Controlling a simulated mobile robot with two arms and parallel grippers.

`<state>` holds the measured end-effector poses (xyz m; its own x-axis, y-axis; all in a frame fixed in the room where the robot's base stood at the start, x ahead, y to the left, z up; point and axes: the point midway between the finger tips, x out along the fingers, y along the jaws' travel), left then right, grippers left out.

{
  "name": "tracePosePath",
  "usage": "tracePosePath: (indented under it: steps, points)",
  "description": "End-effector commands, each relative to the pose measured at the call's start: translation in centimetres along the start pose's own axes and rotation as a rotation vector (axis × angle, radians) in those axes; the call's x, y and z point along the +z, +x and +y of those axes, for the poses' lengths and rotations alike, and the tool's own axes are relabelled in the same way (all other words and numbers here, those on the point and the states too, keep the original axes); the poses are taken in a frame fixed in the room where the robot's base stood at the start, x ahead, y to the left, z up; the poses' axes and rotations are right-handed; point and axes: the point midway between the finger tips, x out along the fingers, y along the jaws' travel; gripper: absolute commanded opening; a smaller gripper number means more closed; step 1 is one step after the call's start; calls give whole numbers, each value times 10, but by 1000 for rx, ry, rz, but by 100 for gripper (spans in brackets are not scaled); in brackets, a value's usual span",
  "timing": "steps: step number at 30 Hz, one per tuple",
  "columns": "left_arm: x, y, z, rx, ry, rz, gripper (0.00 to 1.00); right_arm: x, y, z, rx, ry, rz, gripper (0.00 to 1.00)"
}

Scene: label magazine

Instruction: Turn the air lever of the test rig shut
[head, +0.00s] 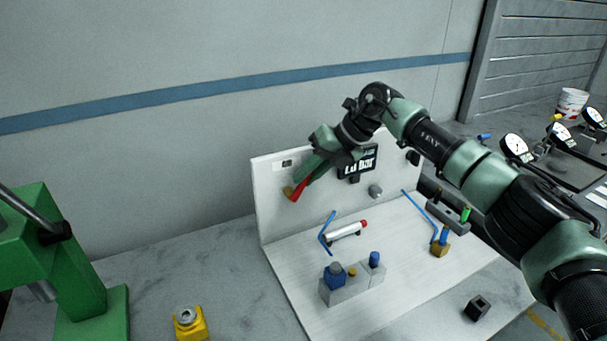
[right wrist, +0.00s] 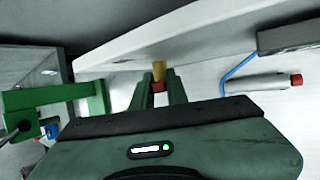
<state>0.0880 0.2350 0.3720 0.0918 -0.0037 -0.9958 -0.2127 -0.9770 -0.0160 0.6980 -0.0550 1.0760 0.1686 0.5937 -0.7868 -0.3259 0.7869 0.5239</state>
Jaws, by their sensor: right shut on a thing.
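The test rig has a white upright panel (head: 275,215) and a white base plate. The red air lever (head: 299,189) sits with its brass valve (head: 288,191) at the panel's left side. My right gripper (head: 308,171) reaches in from the right and is shut on the red lever. In the right wrist view the lever's red end (right wrist: 159,87) shows between the two green fingers, with the brass valve (right wrist: 159,70) just beyond. The gripper hides part of the lever. A dark display (head: 358,166) on the panel is partly covered by my right arm. My left gripper is not in view.
A cylinder (head: 345,231) with a red end and blue tubes lies on the base plate. A grey block (head: 345,291) with blue knobs stands in front. A green press (head: 95,270) and yellow block (head: 190,323) stand left. Gauges (head: 516,148) are at right.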

Motion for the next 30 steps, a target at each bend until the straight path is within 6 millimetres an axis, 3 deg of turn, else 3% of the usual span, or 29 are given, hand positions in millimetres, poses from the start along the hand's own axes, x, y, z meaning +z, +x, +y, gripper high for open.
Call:
tracePosePath:
  steps: [20,21,22,30]
  points:
    - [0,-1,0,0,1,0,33,1,-1,-5,64,27,-3,0]
    - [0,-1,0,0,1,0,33,1,-1,-5,64,27,-3,26]
    - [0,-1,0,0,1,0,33,1,0,-5,64,27,-2,34]
    - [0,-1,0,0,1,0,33,0,0,-5,63,26,-1,36]
